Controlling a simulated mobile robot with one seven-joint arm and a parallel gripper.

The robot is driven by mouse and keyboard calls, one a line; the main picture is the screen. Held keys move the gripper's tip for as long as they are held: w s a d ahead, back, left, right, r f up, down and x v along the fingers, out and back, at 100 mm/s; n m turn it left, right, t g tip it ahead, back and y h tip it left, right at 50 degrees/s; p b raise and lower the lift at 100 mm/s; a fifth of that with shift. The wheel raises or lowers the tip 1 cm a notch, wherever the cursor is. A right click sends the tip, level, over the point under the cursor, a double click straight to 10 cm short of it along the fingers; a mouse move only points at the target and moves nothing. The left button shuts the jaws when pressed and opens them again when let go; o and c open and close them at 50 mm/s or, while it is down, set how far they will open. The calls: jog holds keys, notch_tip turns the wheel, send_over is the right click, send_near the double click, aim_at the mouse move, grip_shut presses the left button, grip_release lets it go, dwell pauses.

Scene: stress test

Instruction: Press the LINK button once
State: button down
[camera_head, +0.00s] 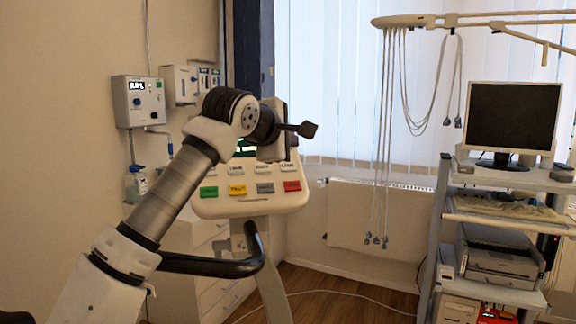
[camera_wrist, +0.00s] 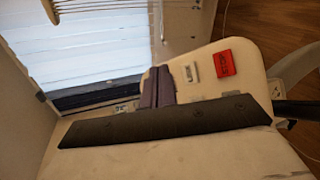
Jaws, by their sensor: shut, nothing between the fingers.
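A white control panel (camera_head: 250,207) stands on a post near the middle of the head view. Its lower row has a green button (camera_head: 208,191), a yellow one (camera_head: 237,190), a grey one (camera_head: 265,188) and a red one (camera_head: 292,186). Pale buttons sit above them, partly behind my arm. The labels are too small to tell which is LINK. My gripper (camera_head: 308,130) is shut and empty, above the panel's upper right in the picture. In the wrist view its fingers (camera_wrist: 158,88) show beside a pale button (camera_wrist: 190,72) and the red one; contact cannot be told.
A dark curved handle (camera_head: 225,265) runs below the panel. A cart (camera_head: 440,230) with a monitor (camera_head: 513,118) and a printer stands at right. Cables hang from an overhead rail (camera_head: 420,20). Wall devices (camera_head: 138,102) are at left.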

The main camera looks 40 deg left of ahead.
jog(key=s+d+r+p, duration=0.1)
jog(key=s+d+r, duration=0.1)
jog(key=r, duration=0.3)
jog(key=shift+s+d+r+p, duration=0.25)
jog(key=shift+s+d+p, duration=0.05)
jog(key=shift+d, duration=0.45)
dwell(0.7)
